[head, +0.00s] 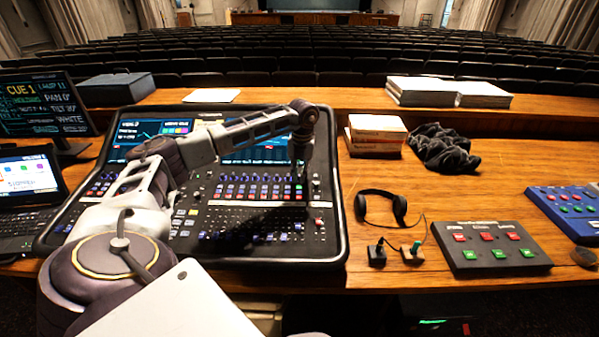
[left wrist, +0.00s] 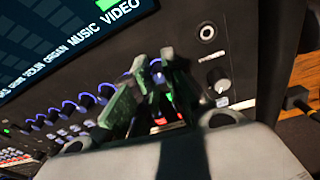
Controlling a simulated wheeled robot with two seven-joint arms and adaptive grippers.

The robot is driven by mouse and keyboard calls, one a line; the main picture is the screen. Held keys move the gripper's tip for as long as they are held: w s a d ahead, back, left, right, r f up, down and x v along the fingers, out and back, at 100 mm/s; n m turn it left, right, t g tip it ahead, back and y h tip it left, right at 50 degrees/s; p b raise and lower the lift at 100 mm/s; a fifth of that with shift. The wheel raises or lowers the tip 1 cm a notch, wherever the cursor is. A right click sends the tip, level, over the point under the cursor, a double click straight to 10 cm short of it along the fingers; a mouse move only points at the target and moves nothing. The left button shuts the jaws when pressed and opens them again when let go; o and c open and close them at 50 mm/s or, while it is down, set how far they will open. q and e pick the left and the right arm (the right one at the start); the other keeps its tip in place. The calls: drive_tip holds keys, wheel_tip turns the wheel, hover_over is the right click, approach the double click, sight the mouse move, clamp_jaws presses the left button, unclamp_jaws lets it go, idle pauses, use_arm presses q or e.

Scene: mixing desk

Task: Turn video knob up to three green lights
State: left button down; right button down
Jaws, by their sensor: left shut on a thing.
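The mixing desk (head: 334,235) stands on the wooden table, with a row of blue-ringed knobs below its screen. In the left wrist view the label VIDEO (left wrist: 123,9) is at the right end of the screen's label row. My left gripper (head: 300,172) points down at the desk's right part. In the left wrist view its fingers (left wrist: 153,95) are closed around the knob at the right end of the row, the video knob (left wrist: 156,66), mostly hidden between them. A red light glows just below the fingers. My right gripper is not in view.
A white-capped knob (left wrist: 219,82) and a round socket (left wrist: 207,33) are right of the fingers. Books (head: 375,134) and black cloth (head: 443,148) are behind.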

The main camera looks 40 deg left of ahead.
use_arm(q)
drive_tip(key=shift+m, duration=0.4)
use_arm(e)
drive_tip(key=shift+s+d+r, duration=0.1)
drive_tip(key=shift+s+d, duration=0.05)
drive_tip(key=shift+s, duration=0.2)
use_arm(q)
drive_tip(key=c, duration=1.7)
unclamp_jaws()
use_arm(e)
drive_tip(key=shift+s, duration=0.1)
use_arm(q)
drive_tip(key=shift+r, duration=0.15)
drive_tip(key=shift+r, duration=0.5)
drive_tip(key=r, duration=1)
drive_tip(key=shift+w+d+r, duration=0.15)
drive_tip(key=shift+d+r, duration=0.2)
drive_tip(key=shift+r, duration=0.05)
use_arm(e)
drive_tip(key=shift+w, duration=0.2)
